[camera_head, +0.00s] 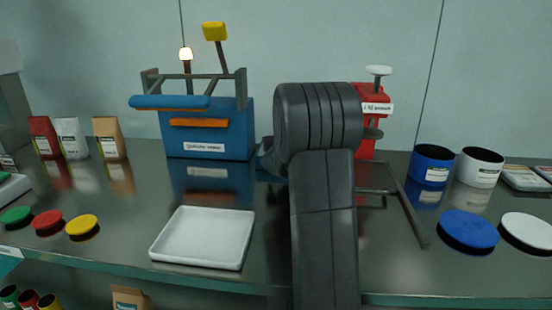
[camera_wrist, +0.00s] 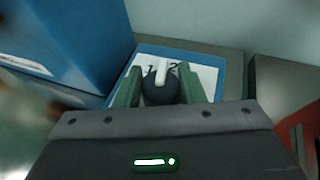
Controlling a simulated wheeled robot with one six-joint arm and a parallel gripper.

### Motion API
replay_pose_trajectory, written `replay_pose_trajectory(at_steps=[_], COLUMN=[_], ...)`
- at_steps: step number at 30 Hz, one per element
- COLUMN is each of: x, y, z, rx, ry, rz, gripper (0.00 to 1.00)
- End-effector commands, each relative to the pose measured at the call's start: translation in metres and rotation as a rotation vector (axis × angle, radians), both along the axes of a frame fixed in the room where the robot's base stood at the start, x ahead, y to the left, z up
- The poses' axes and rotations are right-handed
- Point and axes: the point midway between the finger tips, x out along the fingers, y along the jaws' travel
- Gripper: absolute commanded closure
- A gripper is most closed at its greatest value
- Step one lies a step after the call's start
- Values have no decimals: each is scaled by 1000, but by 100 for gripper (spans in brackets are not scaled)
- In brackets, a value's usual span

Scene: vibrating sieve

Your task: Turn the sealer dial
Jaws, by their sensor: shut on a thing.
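The sealer dial (camera_wrist: 160,88) is a dark round knob with a white pointer on a white plate with a blue border. The pointer points up, between the printed marks 1 and 2. My gripper (camera_wrist: 160,84) has its two green fingers on either side of the dial and is shut on it. In the head view the gripper and dial are hidden behind my dark arm. The blue sealer (camera_head: 220,135) stands left of my arm, with a blue padded bar, an orange strip and a yellow-topped lever. Its blue side also shows in the wrist view (camera_wrist: 75,40).
A white tray (camera_head: 203,238) lies in front of the sealer. A red device (camera_head: 366,140) stands behind my arm at right. Blue (camera_head: 432,165) and white (camera_head: 480,167) containers and two discs are farther right. Bags (camera_head: 110,139) and small coloured lids (camera_head: 82,225) are at left.

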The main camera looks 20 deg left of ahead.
Motion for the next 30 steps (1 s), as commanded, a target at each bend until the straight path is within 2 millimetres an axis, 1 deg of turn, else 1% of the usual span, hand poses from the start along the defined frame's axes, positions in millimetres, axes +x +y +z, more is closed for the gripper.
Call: replay_pose_trajectory(at_steps=[1, 20, 30], x=[0, -2, -3], y=[1, 1, 1], z=[-6, -7, -6], rx=[6, 1, -1], ry=[-7, 5, 9], rz=[-12, -214, -351], gripper=[87, 87, 87])
